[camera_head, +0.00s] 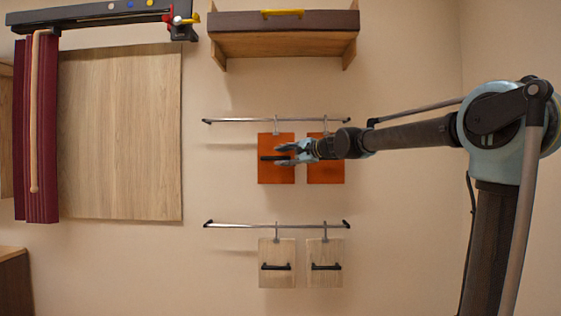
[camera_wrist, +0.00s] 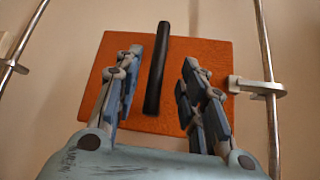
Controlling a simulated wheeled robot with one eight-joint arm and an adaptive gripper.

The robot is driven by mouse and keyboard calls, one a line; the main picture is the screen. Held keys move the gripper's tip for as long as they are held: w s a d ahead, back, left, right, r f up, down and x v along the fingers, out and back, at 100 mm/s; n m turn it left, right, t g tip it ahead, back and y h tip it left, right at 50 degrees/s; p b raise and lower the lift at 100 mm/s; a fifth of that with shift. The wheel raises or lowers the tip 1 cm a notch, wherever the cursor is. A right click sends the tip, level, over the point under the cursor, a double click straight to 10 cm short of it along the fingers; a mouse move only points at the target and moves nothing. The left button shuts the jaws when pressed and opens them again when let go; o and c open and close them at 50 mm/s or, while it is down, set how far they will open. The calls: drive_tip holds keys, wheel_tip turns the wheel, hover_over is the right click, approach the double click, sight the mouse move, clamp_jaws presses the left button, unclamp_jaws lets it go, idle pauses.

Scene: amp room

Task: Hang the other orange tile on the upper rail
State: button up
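Two orange tiles hang side by side below the upper rail (camera_head: 240,120) in the head view. The left orange tile (camera_head: 275,175) has a dark bar handle (camera_head: 270,158) and a hook at its top reaching the rail. The right orange tile (camera_head: 326,174) is partly covered by my wrist, and its handle is hidden. My gripper (camera_head: 287,154) is at the left tile. In the wrist view my gripper (camera_wrist: 162,85) is open, its fingers apart on either side of the black handle (camera_wrist: 157,70) of an orange tile (camera_wrist: 185,57). Clear gaps show between fingers and handle.
A lower rail (camera_head: 240,224) holds two pale wood tiles (camera_head: 277,250) with dark handles. A shelf (camera_head: 283,42) with a yellow handle is above. A wood panel (camera_head: 120,140) and dark red curtain (camera_head: 38,130) are at left. The wall between the rails and panel is clear.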

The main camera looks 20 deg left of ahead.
drive_tip(key=v, duration=1)
drive_tip(key=s+d+f+n+g+h, duration=0.1)
drive_tip(key=s+d+f+h, duration=0.4)
drive_tip(key=s+d+f, duration=0.5)
drive_tip(key=s+d+f+n+g+h, duration=0.2)
drive_tip(key=s+d+f, duration=0.9)
drive_tip(key=f, duration=1.3)
drive_tip(key=s+d+f+n+g+h, duration=0.1)
drive_tip(key=s+d+f+n+h, duration=0.3)
drive_tip(key=d+f, duration=1.3)
drive_tip(key=s+h, duration=0.3)
drive_tip(key=s, duration=0.3)
drive_tip(key=shift+s+g+h, duration=0.15)
drive_tip(key=shift+g+h, duration=0.15)
drive_tip(key=shift+f, duration=0.1)
drive_tip(key=shift+w+f, duration=0.2)
drive_tip(key=shift+w, duration=0.25)
